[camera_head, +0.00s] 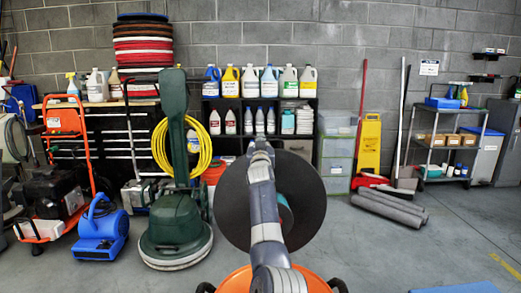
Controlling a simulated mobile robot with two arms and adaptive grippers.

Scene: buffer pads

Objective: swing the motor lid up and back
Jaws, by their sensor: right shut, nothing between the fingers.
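A large dark round disc (305,200), which looks like the motor lid, stands nearly upright in the middle of the head view. A teal part shows near its centre. Below it is the orange body (318,284) of a machine, cut off by the bottom edge, with black parts at both sides. My right arm comes up from the bottom and covers the middle of the disc. My right gripper (260,144) is shut and empty at the disc's upper edge. I cannot tell whether it touches the disc. My left gripper is not in view.
A green floor machine (174,225) and a blue blower (101,232) stand to the left. Shelves with bottles (262,118) line the back wall. Grey rolls (388,208) lie on the floor at right. The floor (440,245) at front right is mostly clear.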

